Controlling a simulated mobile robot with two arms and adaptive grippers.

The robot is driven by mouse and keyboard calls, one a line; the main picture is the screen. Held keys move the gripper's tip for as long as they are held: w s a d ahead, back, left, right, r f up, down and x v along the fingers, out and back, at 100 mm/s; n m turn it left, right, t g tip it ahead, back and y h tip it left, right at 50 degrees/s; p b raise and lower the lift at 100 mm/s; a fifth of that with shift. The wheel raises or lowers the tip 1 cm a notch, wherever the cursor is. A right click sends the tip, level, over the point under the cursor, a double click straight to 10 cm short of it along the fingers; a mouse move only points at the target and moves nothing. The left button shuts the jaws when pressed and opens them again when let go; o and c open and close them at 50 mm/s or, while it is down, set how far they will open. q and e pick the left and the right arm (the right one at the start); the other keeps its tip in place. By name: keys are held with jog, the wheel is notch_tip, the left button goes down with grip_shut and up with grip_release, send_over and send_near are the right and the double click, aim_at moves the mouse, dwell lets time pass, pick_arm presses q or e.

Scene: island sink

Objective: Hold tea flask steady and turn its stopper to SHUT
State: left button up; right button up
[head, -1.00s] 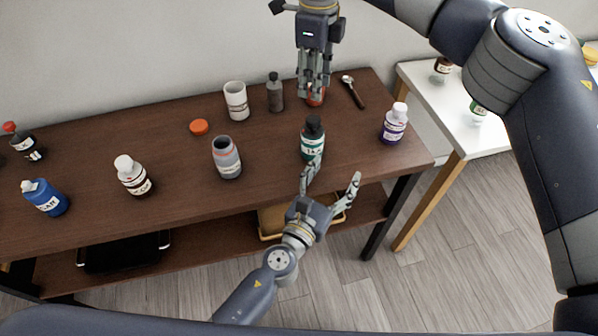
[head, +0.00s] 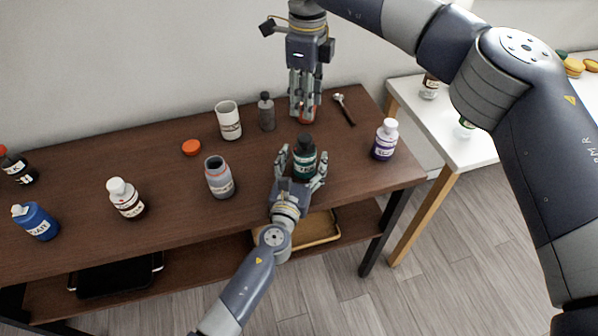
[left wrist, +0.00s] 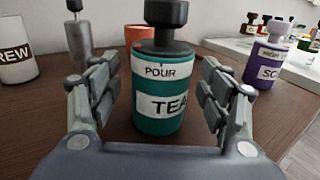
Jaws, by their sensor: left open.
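The tea flask (head: 305,160) stands upright near the table's front edge. It is teal with a black stopper (head: 305,143). In the left wrist view the flask (left wrist: 160,102) shows a white "TEA" label and the word "POUR" below the stopper (left wrist: 170,22). My left gripper (head: 301,158) is open, with a finger on each side of the flask; small gaps show beside its body in the left wrist view. My right gripper (head: 302,118) points down behind the flask, by an orange-red container (head: 308,114). Its fingers look close together, and their hold is unclear.
A grey open-topped bottle (head: 218,182), a white cup (head: 229,125) and a dark grey bottle (head: 267,112) stand left of the flask. A spoon (head: 345,108) lies behind. An orange lid (head: 191,147) lies further left.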

pick_arm(q)
jog(key=shift+w+d, duration=0.1)
jog(key=shift+w, duration=0.35)
jog(key=c, duration=1.2)
jog(key=o, duration=0.5)
jog(key=shift+c, duration=0.2)
jog(key=c, duration=0.5)
